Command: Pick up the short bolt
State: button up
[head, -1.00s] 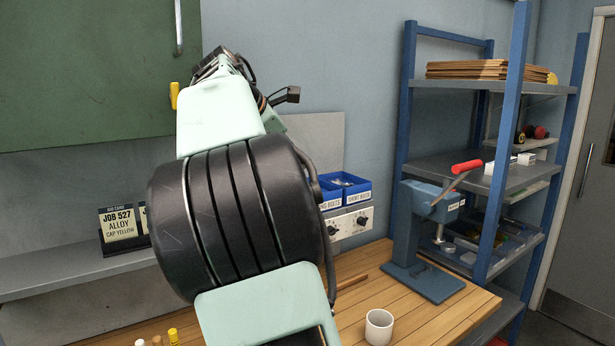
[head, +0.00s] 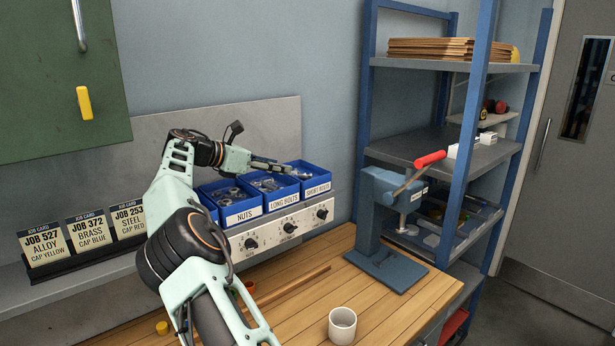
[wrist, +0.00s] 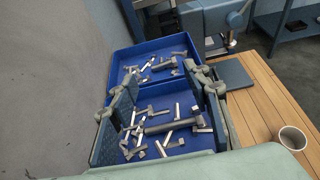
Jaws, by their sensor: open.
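The short bolts bin (head: 317,189) is the blue bin at the right end of the row in the head view. Several grey bolts lie loose in it, too small there to tell apart. My gripper (head: 284,167) is open above the long and short bolts bins. In the wrist view, my gripper's fingers (wrist: 160,70) stand apart with nothing between them, over two blue bins. The far bin (wrist: 116,68) and near bin (wrist: 97,158) both hold jumbled metal bolts of several sizes. The fingers hide parts of the bins' sides. The bin labels do not show in the wrist view.
The long bolts bin (head: 277,203) and nuts bin (head: 241,214) stand left of the short bolts bin. A blue press with a red handle (head: 430,159) stands to the right. A white cup (head: 342,325) and a wooden rod (head: 292,285) are on the bench.

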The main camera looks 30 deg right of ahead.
jog(key=x, duration=0.4)
jog(key=shift+d+f, duration=0.15)
jog(key=shift+d, duration=0.2)
jog(key=x, duration=0.2)
jog(key=p+x, duration=0.1)
jog(key=x, duration=0.2)
jog(key=shift+s+f+p, duration=0.1)
jog(key=shift+f+p, duration=0.2)
jog(key=shift+a, duration=0.1)
jog(key=shift+c, duration=0.4)
jog(key=c, duration=0.9)
jog(key=shift+o, duration=0.2)
jog(key=shift+r, duration=0.15)
jog(key=shift+r, duration=0.6)
jog(key=s+a+r+b, duration=0.1)
jog(key=s+r+b, duration=0.4)
jog(key=s+r, duration=0.6)
jog(key=s, duration=0.3)
jog(key=shift+a+r+b, duration=0.2)
jog(key=shift+r+b, duration=0.05)
jog(key=shift+b, duration=0.15)
